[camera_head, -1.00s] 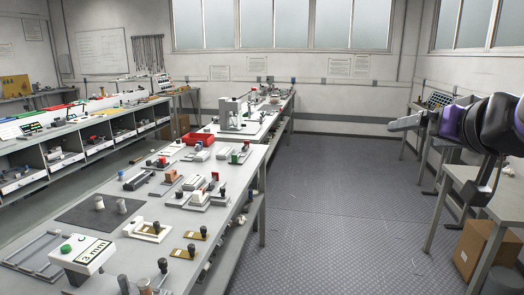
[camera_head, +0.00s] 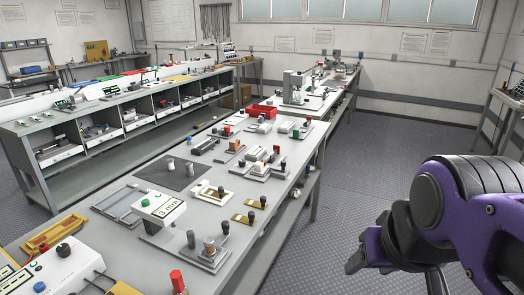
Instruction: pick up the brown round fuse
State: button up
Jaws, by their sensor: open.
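A small brown round piece (camera_head: 209,246), which looks like the brown round fuse, stands upright on a grey fixture near the front of the long grey workbench (camera_head: 265,228). It is small, so its details are unclear. A dark knobbed post stands on either side of it. My gripper (camera_head: 358,262), at the end of my purple and black arm at lower right, is off the bench's right side, over the floor. It is open, well apart from the brown piece, and nothing shows in it.
A white box marked 3 mm (camera_head: 160,207) stands just behind the brown piece. A red-topped post (camera_head: 178,281) and a white control box (camera_head: 68,272) are at the front. Several fixtures crowd the bench farther back. Floor (camera_head: 345,185) right of the bench is clear.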

aim_at(209, 241)
jog(key=i+l, duration=0.2)
jog(key=i, duration=0.2)
jog(key=i+l, duration=0.15)
jog(key=i, duration=0.3)
jog(key=i+u, duration=0.15)
jog(key=u, duration=0.35)
jog(key=i+l+u, duration=0.1)
jog(key=u, duration=0.4)
jog(key=l, duration=0.1)
